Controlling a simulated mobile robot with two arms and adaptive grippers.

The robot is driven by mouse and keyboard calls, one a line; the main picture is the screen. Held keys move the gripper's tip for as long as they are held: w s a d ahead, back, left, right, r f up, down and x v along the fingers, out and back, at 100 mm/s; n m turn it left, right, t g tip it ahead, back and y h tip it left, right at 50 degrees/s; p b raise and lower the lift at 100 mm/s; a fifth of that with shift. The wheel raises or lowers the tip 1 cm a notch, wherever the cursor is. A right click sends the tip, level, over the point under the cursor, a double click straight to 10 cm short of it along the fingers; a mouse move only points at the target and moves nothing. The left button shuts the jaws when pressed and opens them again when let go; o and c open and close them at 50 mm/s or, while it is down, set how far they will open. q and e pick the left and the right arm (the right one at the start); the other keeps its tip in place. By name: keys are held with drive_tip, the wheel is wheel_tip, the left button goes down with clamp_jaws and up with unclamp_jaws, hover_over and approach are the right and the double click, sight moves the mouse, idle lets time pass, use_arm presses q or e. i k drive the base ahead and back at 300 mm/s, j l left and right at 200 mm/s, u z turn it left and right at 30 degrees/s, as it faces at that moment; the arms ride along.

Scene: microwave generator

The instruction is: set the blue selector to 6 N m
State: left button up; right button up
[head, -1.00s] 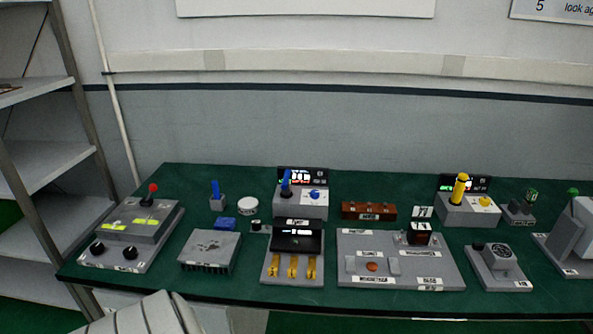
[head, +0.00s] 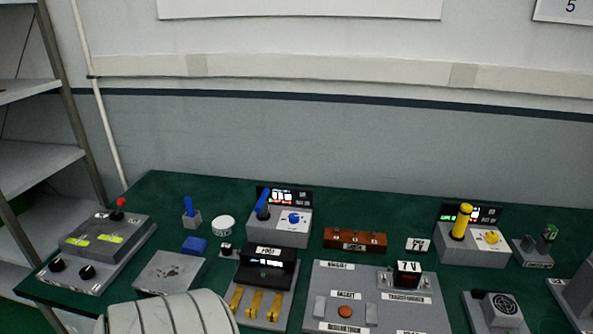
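The blue selector knob (head: 294,218) sits on the top right of a grey box (head: 277,235) at the back middle of the bench in the head view. A blue lever or handle (head: 263,203) stands tilted on the same box, left of the knob. A black display (head: 285,197) with lit characters stands behind them; its text is too small to read. The knob's pointer setting is too small to tell. A pale ribbed part of my own body shows at the bottom left of centre. Neither of my grippers is in view.
A similar grey box with a yellow handle (head: 462,221) and yellow knob (head: 492,237) stands to the right. A brown block (head: 355,239) lies between the boxes. A black unit with yellow levers (head: 257,302) stands in front. Metal shelves (head: 32,158) are at left.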

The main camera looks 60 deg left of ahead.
sight(294, 217)
drive_tip(key=i+u, duration=0.15)
drive_tip(key=u, duration=0.25)
drive_tip(key=i+u, duration=0.15)
drive_tip(key=u, duration=0.2)
drive_tip(key=i+u, duration=0.1)
drive_tip(key=u, duration=0.3)
